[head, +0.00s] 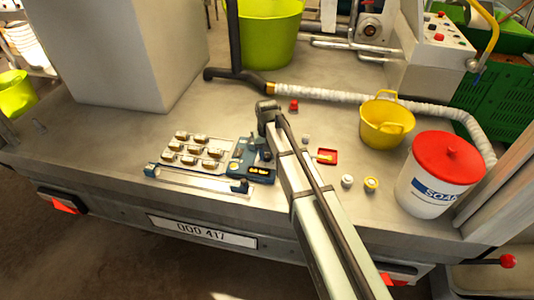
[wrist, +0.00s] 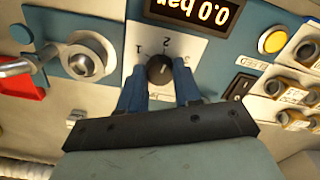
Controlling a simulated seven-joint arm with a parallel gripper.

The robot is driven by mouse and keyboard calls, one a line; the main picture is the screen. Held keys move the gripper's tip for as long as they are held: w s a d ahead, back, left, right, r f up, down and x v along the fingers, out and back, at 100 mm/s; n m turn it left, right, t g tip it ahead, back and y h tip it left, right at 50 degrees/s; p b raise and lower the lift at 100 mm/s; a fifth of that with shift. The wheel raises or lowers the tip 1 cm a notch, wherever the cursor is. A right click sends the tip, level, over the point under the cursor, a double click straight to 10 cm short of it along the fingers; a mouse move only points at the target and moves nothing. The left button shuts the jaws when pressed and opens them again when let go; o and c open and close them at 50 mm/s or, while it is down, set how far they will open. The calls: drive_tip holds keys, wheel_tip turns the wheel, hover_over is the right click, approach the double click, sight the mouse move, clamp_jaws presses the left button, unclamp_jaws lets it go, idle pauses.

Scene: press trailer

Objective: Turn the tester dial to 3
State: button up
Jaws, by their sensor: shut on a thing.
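The blue tester (head: 240,168) stands on the trailer bed in the head view. In the wrist view its dial (wrist: 158,66) is a dark round knob on a white plate (wrist: 185,22) marked 1, 2 and 3. My gripper (wrist: 160,84) has its two blue fingers on either side of the dial, shut on it. I cannot tell for certain which number the dial points to. The tester's display (wrist: 195,12) reads 0.0 bar and appears upside down. In the head view my arm hides the dial and fingertips.
In the wrist view a metal fitting (wrist: 84,60) and red-handled valve (wrist: 28,78) lie left, a yellow button (wrist: 272,40) right. In the head view, a yellow bucket (head: 387,122), soap tub (head: 437,178) and red tray (head: 327,156) stand right of the arm.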

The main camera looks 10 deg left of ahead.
sight(267, 156)
drive_tip(key=m, duration=0.4)
drive_tip(key=shift+m, duration=0.3)
drive_tip(key=m, duration=0.4)
drive_tip(key=shift+m, duration=0.4)
drive_tip(key=o, duration=1)
drive_tip(key=shift+o, duration=0.2)
wheel_tip(267, 156, up, 14)
drive_tip(key=shift+f, duration=0.15)
